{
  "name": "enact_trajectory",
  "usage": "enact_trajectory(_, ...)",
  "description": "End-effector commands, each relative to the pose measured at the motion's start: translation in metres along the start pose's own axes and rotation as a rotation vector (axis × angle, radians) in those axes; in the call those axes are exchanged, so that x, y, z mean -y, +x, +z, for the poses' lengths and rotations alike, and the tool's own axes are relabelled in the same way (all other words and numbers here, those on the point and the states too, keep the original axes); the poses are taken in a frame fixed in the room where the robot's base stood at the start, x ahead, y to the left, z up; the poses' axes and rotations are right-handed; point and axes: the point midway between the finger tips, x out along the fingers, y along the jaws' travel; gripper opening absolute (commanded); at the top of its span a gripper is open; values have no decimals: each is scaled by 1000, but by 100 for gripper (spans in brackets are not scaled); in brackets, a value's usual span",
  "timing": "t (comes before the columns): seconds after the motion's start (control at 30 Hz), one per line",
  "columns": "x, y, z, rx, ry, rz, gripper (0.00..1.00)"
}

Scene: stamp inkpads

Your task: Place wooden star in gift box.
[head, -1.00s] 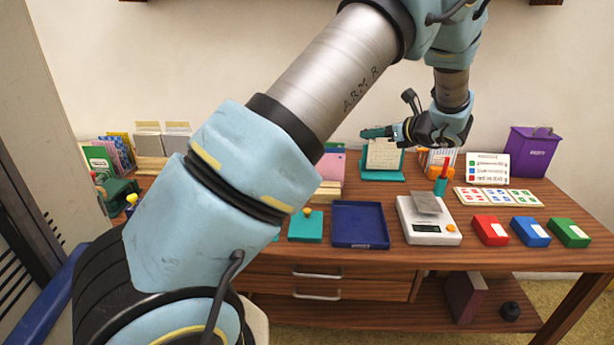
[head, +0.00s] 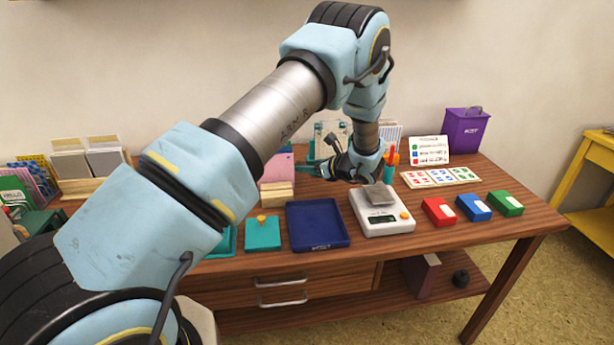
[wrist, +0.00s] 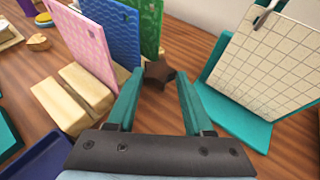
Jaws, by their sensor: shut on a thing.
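A small dark brown wooden star (wrist: 158,75) shows in the wrist view between the tips of my gripper's teal fingers. My gripper (wrist: 160,78) is shut on it. In the head view my gripper (head: 314,167) is over the back middle of the table, its fingers pointing left; the star cannot be made out there.
Pink, blue and green cards stand in a wooden holder (wrist: 72,97), left of the fingers. A gridded board on a teal stand (wrist: 235,118) is close on the right. A blue tray (head: 318,224), white scale (head: 383,222) and purple bin (head: 466,136) share the table.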

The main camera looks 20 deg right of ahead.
Motion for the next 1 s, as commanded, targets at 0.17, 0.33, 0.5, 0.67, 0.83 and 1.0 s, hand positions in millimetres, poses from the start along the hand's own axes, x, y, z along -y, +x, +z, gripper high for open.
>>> enact_trajectory(0.17,-1,7,-17,0,3,1,0)
enact_trajectory(0.33,0,15,-36,0,1,1,0)
enact_trajectory(0.5,0,16,-39,1,-1,-1,0)
enact_trajectory(0.67,0,16,-40,1,0,0,0)
enact_trajectory(0.83,0,17,-42,0,0,0,58)
enact_trajectory(1.0,0,17,-42,0,0,0,64)
